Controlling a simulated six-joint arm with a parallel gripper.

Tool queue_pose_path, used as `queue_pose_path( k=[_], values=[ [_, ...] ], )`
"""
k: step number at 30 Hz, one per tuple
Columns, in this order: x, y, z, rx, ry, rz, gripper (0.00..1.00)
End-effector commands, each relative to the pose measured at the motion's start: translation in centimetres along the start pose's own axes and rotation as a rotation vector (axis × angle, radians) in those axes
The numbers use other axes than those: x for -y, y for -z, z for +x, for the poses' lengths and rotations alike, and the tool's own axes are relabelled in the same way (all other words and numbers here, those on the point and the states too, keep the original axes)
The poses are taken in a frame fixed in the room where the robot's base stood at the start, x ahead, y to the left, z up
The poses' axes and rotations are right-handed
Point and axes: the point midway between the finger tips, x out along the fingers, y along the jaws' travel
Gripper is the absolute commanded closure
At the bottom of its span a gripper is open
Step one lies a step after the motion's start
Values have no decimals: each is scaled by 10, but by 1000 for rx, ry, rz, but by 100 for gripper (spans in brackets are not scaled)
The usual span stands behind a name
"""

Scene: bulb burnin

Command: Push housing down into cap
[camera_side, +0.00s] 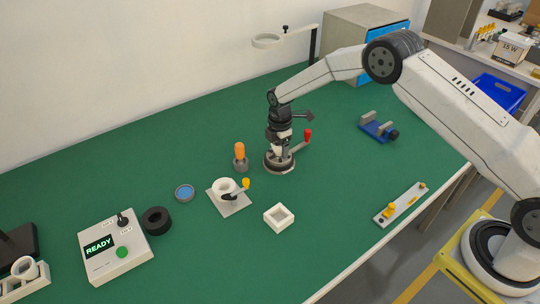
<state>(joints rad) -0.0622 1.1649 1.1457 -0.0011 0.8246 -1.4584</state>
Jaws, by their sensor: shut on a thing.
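My gripper (280,141) points straight down over a round grey fixture (280,168) with a red-knobbed lever (307,135) at its right. The jaws are shut on a small pale part, seemingly the housing (285,133), of which only a little shows between the dark fingers. The housing's lower end is right at the top of the fixture. The cap cannot be made out; it may be hidden inside the fixture under my gripper. I cannot tell how deep the housing sits or whether it touches the cap.
An orange-handled tool (240,152) stands upright close left of the fixture. A grey plate (236,208) bears a white ring and yellow knob. A white square block (279,217) lies in front. A control box (133,257) reads READY. A blue vise (376,130) stands right.

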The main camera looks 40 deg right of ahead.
Motion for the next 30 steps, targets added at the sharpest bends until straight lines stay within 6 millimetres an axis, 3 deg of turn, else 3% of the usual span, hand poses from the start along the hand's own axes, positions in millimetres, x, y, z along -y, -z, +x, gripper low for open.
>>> queue_pose_path(
  k=[27, 28, 30],
  values=[
    [0, 0, 6, 0, -1, 0, 81],
    [0, 0, 6, 0, -1, 0, 15],
    [0, 0, 6, 0, 0, 0, 0]
  ],
)
